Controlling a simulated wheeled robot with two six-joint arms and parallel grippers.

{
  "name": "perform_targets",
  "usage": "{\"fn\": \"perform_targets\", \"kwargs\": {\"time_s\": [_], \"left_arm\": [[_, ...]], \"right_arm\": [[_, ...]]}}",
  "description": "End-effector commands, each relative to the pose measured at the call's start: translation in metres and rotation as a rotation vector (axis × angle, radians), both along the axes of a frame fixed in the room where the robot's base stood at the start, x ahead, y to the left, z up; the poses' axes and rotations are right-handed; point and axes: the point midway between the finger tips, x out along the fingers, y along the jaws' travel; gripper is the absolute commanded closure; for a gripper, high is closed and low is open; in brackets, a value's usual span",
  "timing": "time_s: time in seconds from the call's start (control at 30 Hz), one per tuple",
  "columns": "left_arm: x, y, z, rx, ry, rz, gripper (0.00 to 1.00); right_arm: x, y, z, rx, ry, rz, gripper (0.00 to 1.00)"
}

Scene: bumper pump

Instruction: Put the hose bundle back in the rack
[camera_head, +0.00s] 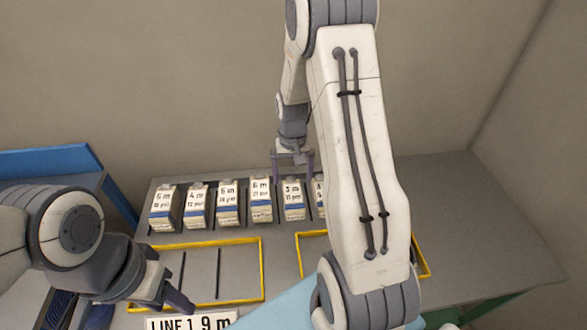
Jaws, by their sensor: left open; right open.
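My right arm hides the right end of the row. My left gripper (168,300) is open and empty at the lower left, by a yellow-edged area (262,260). No separate rack is clearly identifiable.
A second yellow-edged area (299,250) is partly behind my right arm. A sign reading "LINE 1 9 m" (190,323) and a light blue surface (280,314) are at the front. A blue-topped unit (45,161) stands left. The table's right side (480,225) is clear.

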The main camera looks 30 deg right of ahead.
Motion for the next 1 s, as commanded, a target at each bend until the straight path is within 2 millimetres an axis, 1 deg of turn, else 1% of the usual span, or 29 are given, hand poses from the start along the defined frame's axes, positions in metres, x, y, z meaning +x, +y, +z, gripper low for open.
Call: {"fn": "perform_targets", "kwargs": {"time_s": [0.03,0.1,0.2,0.37,0.43,0.47,0.57,0.6,0.67,0.7,0.77,0.8,0.87,0.9,1.0], "left_arm": [[0.0,0.0,-0.002,0.0,0.0,0.0,0.5],[0.0,0.0,-0.003,0.0,0.0,0.0,0.5],[0.0,0.0,-0.004,0.0,0.0,0.0,0.5],[0.0,0.0,-0.004,0.0,0.0,0.0,0.5],[0.0,0.0,-0.004,0.0,0.0,0.0,0.5],[0.0,0.0,-0.003,0.0,0.0,0.0,0.5],[0.0,0.0,-0.003,0.0,0.0,0.0,0.5],[0.0,0.0,-0.003,0.0,0.0,0.0,0.5],[0.0,0.0,-0.003,0.0,0.0,0.0,0.5],[0.0,0.0,-0.003,0.0,0.0,0.0,0.5],[0.0,0.0,-0.003,0.0,0.0,0.0,0.5],[0.0,0.0,-0.004,0.0,0.0,0.0,0.5],[0.0,0.0,-0.004,0.0,0.0,0.0,0.5],[0.0,0.0,-0.004,0.0,0.0,0.0,0.5],[0.0,0.0,-0.004,0.0,0.0,0.0,0.5]], "right_arm": [[0.001,0.0,0.009,-0.001,-0.005,0.0,0.0],[0.001,0.0,0.019,-0.001,-0.004,0.0,0.0],[0.0,0.0,0.028,-0.001,-0.002,0.0,0.0],[0.0,0.0,0.033,0.0,0.0,0.0,0.0],[0.0,0.006,0.036,0.0,-0.001,0.014,0.0],[0.0,0.012,0.039,0.0,-0.004,0.029,0.0],[-0.004,0.052,0.057,0.004,-0.013,0.13,0.0],[-0.009,0.076,0.068,0.006,-0.019,0.192,0.0],[-0.024,0.117,0.085,0.011,-0.026,0.303,0.0],[-0.038,0.144,0.097,0.015,-0.032,0.386,0.0],[-0.066,0.181,0.112,0.025,-0.037,0.512,0.0],[-0.086,0.202,0.12,0.032,-0.039,0.592,0.0],[-0.117,0.226,0.13,0.041,-0.044,0.71,0.0],[-0.138,0.238,0.134,0.048,-0.046,0.781,0.0],[-0.182,0.257,0.142,0.064,-0.048,0.931,0.0]]}}
